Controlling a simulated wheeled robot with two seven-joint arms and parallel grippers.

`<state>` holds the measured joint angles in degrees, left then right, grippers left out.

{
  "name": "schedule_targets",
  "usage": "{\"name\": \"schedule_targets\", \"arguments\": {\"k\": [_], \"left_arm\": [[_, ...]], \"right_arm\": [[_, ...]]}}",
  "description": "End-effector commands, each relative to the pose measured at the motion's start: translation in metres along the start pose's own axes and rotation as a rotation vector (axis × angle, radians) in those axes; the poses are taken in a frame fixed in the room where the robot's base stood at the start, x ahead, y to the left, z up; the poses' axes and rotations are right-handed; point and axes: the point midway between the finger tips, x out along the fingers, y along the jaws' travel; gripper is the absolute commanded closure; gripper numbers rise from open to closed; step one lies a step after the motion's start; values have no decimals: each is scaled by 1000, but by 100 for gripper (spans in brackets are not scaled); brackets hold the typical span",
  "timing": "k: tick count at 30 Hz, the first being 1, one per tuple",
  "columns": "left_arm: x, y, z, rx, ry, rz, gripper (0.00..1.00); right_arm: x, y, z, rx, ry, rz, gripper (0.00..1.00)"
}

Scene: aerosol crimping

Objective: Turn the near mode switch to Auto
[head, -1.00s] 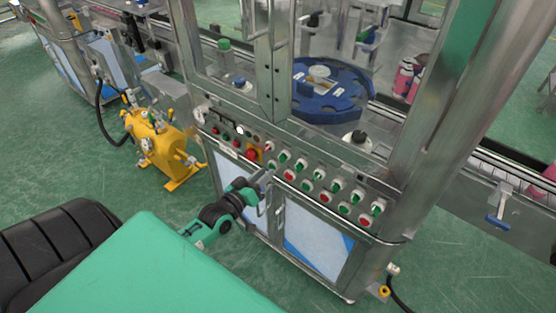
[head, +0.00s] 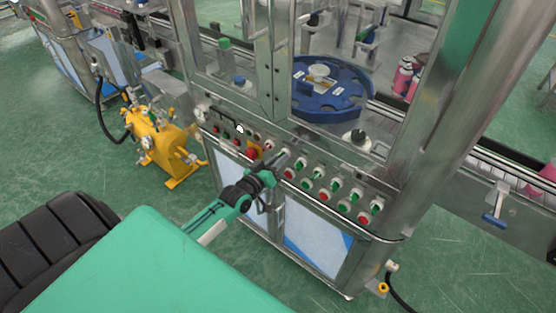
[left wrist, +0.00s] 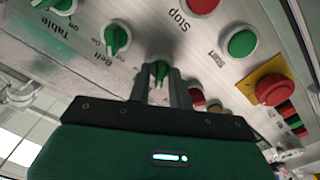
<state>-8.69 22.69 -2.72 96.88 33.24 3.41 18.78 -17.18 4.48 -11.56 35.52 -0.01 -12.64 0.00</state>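My left gripper (head: 281,160) is at the front control panel of the machine in the head view. In the left wrist view its two fingers (left wrist: 160,88) stand apart, one on each side of a green-handled rotary switch (left wrist: 159,70). The switch handle lies between the fingertips; I cannot tell whether they touch it. Its label is hidden behind the gripper, so I cannot read whether it is the mode switch or which position it points to. In the head view the gripper covers most of this switch. My right gripper is out of view.
Beside it sit the Belt switch (left wrist: 117,39), a green Start button (left wrist: 242,43), a red Stop button (left wrist: 203,4) and a red emergency button on a yellow base (left wrist: 272,89). More switches and buttons (head: 335,184) run along the panel. A yellow tank (head: 160,143) stands left.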

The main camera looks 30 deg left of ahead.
Motion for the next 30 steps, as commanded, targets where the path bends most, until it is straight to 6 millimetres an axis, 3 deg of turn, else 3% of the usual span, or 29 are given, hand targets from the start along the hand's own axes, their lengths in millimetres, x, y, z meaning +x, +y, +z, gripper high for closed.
{"name": "schedule_targets", "arguments": {"k": [1,3,17,30], "left_arm": [[0,0,0,0,0,0,90],[0,0,0,0,0,0,100],[0,0,-1,69,0,0,100],[0,1,-1,423,-1,-1,100]], "right_arm": [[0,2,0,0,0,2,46],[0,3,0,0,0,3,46],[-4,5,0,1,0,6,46],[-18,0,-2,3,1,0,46]]}}
